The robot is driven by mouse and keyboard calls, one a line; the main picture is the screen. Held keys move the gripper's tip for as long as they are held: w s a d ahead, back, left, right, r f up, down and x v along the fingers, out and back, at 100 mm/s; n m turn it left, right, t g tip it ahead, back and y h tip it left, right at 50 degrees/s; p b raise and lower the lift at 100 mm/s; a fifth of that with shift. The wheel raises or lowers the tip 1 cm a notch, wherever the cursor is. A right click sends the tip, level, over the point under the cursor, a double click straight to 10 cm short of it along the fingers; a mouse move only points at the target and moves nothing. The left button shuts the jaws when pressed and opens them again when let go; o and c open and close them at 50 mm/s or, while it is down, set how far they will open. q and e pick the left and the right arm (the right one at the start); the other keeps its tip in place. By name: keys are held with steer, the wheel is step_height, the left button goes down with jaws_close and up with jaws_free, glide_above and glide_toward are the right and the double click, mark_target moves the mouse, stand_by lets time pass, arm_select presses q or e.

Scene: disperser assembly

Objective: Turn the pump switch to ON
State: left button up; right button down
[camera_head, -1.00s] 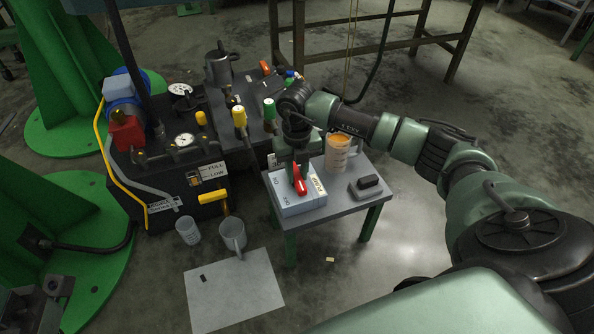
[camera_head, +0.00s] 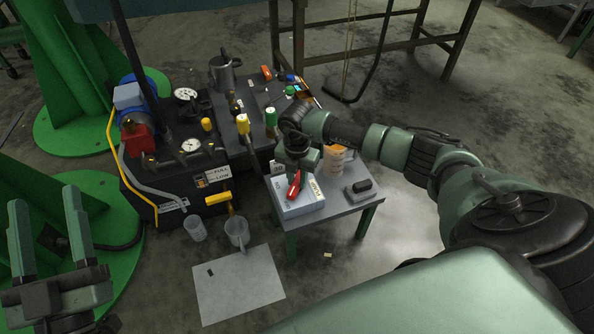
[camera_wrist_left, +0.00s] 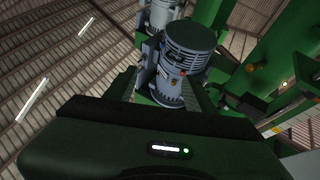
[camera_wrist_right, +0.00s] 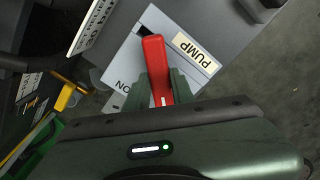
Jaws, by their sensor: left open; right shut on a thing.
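The pump switch is a light grey-blue box (camera_head: 299,207) with a red lever (camera_head: 293,186) and a "PUMP" label, standing on a small grey table (camera_head: 344,206). In the right wrist view the red lever (camera_wrist_right: 156,68) sits between the fingers of my right gripper (camera_wrist_right: 158,85), which is shut on it. The lever is tilted a little, and the "ON" lettering (camera_wrist_right: 127,87) shows beside it, partly cut off by the gripper. My left gripper (camera_head: 46,240) is open and empty at the lower left, well away from the switch.
A beaker with orange contents (camera_head: 335,160) and a dark block on a grey base (camera_head: 360,188) share the table. A machine with gauges (camera_head: 190,146) stands left of it.

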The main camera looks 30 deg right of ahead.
steer(key=shift+r+m+p, duration=0.2)
steer(key=shift+m+p, duration=0.8)
arm_select(q)
step_height(320, 180, down, 15)
steer(key=a+g+y+p, duration=0.1)
steer(key=a+g+y, duration=0.15)
steer(key=g, duration=0.65)
arm_select(e)
steer(key=shift+m, duration=0.6)
steer(key=shift+m+p, duration=0.9)
steer(key=shift+p, duration=0.3)
steer(key=shift+m+p, duration=0.9)
steer(key=shift+m, duration=0.1)
steer(key=shift+m+p, duration=0.3)
steer(key=shift+f+m+p, duration=0.1)
steer(key=shift+m+p, duration=0.5)
arm_select(q)
steer(key=s+a+f+n+g+y, duration=0.1)
steer(key=s+a+f+g+y, duration=0.2)
steer(key=s+f+g, duration=0.7)
steer(key=shift+s+a+f+p, duration=0.3)
steer(key=shift+s+a+f, duration=0.7)
steer(key=shift+s, duration=1.3)
arm_select(e)
steer(key=shift+f+m, duration=0.1)
steer(key=shift+m, duration=0.3)
